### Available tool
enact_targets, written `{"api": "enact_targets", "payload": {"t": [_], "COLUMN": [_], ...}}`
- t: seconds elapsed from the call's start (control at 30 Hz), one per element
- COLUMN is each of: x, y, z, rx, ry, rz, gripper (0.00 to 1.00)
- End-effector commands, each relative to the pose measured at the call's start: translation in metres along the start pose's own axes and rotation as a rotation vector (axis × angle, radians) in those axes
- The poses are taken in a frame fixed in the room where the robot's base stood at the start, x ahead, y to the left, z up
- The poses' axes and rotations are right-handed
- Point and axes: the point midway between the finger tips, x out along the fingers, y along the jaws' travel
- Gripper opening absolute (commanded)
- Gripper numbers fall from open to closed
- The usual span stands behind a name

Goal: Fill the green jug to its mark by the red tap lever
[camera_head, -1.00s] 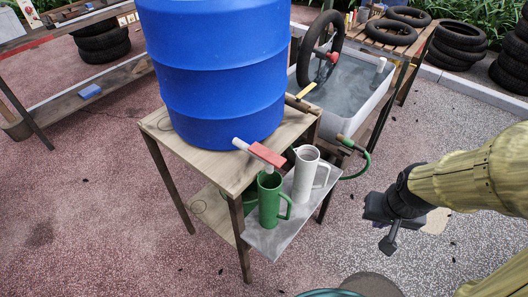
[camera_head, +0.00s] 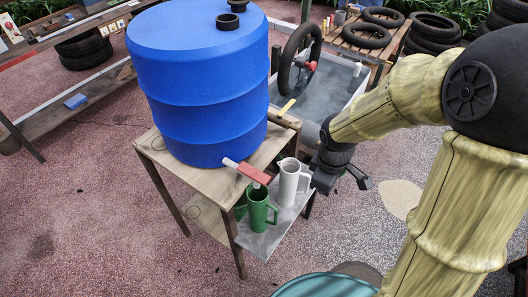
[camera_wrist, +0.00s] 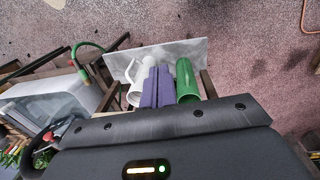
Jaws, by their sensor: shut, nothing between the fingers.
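The green jug (camera_head: 262,212) stands upright on the grey shelf under the tap, its handle to the right. The red tap lever (camera_head: 254,174) sits on the white tap of the blue barrel (camera_head: 195,95), just above the jug's mouth. No water stream shows. The jug's mark and water level cannot be made out. My gripper (camera_head: 364,183) is to the right of the jugs, apart from them. In the wrist view its purple fingers (camera_wrist: 157,88) are together and empty, overlapping the view between the green jug (camera_wrist: 186,80) and the white jug (camera_wrist: 137,82). The lever is not seen there.
The white jug (camera_head: 290,182) stands close to the right of the green jug on the grey shelf (camera_head: 262,243). A water basin (camera_head: 335,85) with a tyre (camera_head: 301,58) is behind. A green hose (camera_wrist: 88,48) shows beside the shelf. A green-topped round object (camera_head: 325,286) is in front.

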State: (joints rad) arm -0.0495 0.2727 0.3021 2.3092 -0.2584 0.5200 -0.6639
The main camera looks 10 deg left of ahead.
Motion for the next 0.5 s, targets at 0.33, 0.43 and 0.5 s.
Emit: {"api": "enact_targets", "payload": {"t": [0.33, 0.43, 0.5], "x": [-0.082, -0.102, -0.114], "y": [-0.006, -0.010, -0.014], "z": [-0.091, -0.116, -0.132], "rx": [-0.865, -1.098, -1.247], "ry": [0.003, 0.019, 0.032], "rz": [-0.063, -0.072, -0.074], "gripper": [0.00, 0.00, 0.00]}}
